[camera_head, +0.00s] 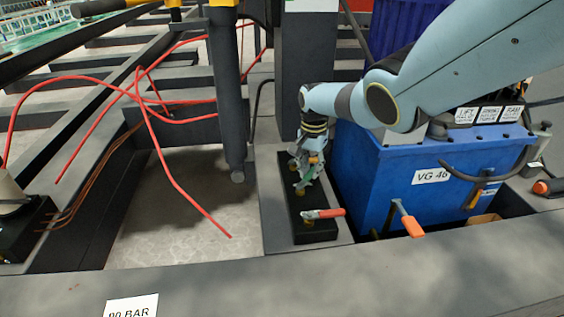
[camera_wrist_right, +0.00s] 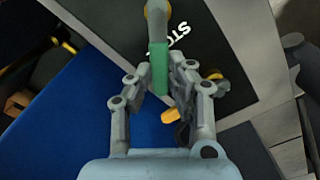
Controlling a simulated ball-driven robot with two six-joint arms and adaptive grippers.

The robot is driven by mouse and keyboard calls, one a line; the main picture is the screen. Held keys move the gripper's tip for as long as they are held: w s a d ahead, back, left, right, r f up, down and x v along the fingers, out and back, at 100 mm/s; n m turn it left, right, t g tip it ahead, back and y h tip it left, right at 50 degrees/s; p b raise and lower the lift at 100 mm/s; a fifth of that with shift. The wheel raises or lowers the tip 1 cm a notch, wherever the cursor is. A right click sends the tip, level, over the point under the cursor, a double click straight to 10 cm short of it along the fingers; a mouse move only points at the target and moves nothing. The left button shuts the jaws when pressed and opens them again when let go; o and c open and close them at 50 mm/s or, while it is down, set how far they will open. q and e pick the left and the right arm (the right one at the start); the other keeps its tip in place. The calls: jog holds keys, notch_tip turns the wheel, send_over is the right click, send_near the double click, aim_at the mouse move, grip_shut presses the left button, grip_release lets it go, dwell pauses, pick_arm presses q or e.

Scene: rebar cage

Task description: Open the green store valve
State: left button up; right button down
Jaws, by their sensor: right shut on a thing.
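The green store valve's handle (camera_wrist_right: 159,68) shows in the wrist view as a green bar running down from a brass-coloured stem, between my fingers. My right gripper (camera_wrist_right: 160,88) is shut on this handle. In the head view the right gripper (camera_head: 308,170) reaches down over the black valve block (camera_head: 316,235), and only a little of the green handle (camera_head: 304,182) shows below it. White lettering, partly hidden, reads "STO" on the dark surface (camera_wrist_right: 215,25) beside the handle. My left gripper is not in view.
A red-handled valve (camera_head: 322,213) sits at the near end of the same block. A blue box (camera_head: 385,180) marked VG 46 stands close on the right. Red hoses (camera_head: 165,170) hang on the left. A grey beam (camera_head: 250,280) crosses the front.

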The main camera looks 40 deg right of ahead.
jog(key=shift+w+n, duration=0.25)
jog(key=shift+n, duration=0.25)
jog(key=shift+w+a+f+n, duration=0.1)
jog(key=shift+w+a+n, duration=0.1)
jog(key=shift+n, duration=0.3)
jog(key=n, duration=0.2)
jog(key=w+a+n+b, duration=0.1)
jog(key=n, duration=0.1)
jog(key=shift+w+a, duration=0.1)
jog(key=shift+w, duration=0.2)
jog(key=shift+w+a+n, duration=0.2)
jog(key=shift+a+n, duration=0.05)
jog(key=shift+n, duration=0.45)
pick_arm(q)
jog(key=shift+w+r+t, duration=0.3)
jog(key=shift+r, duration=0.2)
pick_arm(e)
jog(key=shift+a+n, duration=0.1)
jog(key=shift+n, duration=0.2)
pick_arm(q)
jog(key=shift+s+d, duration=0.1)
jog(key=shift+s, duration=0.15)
